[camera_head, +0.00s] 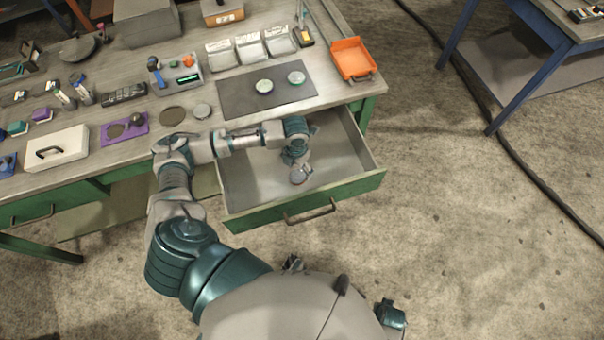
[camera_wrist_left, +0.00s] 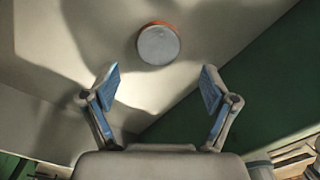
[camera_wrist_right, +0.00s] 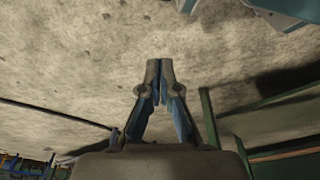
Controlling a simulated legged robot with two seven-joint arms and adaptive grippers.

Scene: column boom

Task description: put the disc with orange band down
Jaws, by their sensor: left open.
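The disc with orange band (camera_wrist_left: 158,46) shows in the left wrist view as a grey round top with an orange edge. It lies on the pale drawer floor, beyond my left fingertips and apart from them. My left gripper (camera_wrist_left: 160,78) is open, with nothing between its fingers. In the head view my left arm reaches into the open drawer (camera_head: 243,185), and the left gripper (camera_head: 300,166) is low inside it; the disc cannot be told clearly from the gripper there. My right gripper (camera_wrist_right: 160,66) is shut and empty above the bare floor.
The drawer's green front (camera_head: 350,195) and side walls surround my left gripper. On the bench above, a dark mat (camera_head: 235,95) holds two discs. An orange tray (camera_head: 352,58) lies at the bench's right edge.

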